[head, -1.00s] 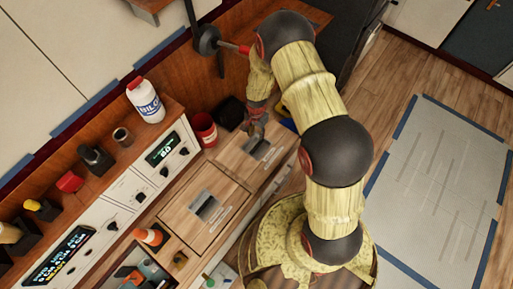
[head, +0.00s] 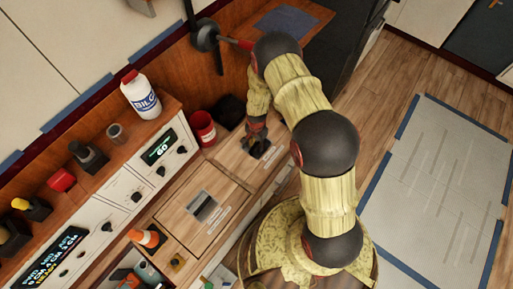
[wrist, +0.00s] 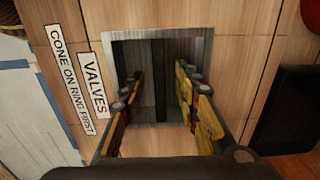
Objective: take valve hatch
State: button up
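The valve hatch (wrist: 262,75) is a wooden panel with a square grey recess (wrist: 140,60) and a "VALVES" label (wrist: 93,84). In the head view the valve hatch (head: 236,163) lies in the counter top, partly covered by my gripper (head: 258,145). In the wrist view my gripper (wrist: 160,100) is open. Its two yellow-and-black fingers point into the recess, one on each side of a dark upright bar (wrist: 159,80). The fingers look apart from the bar; their exact depth is hard to tell.
A second hatch (head: 178,214) with a grey recess lies beside it. An orange cone (head: 149,237) stands near the panel's lower end. A red mug (head: 202,128) and a black box (head: 229,110) stand behind my gripper. A white bottle (head: 141,95) is on the shelf. Another label reads "CONE ON RING FIRST" (wrist: 71,80).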

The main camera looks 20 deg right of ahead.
jog(key=shift+r, duration=0.1)
jog(key=shift+c, duration=0.2)
jog(key=c, duration=0.7)
grip_shut()
jog(key=shift+w, duration=0.1)
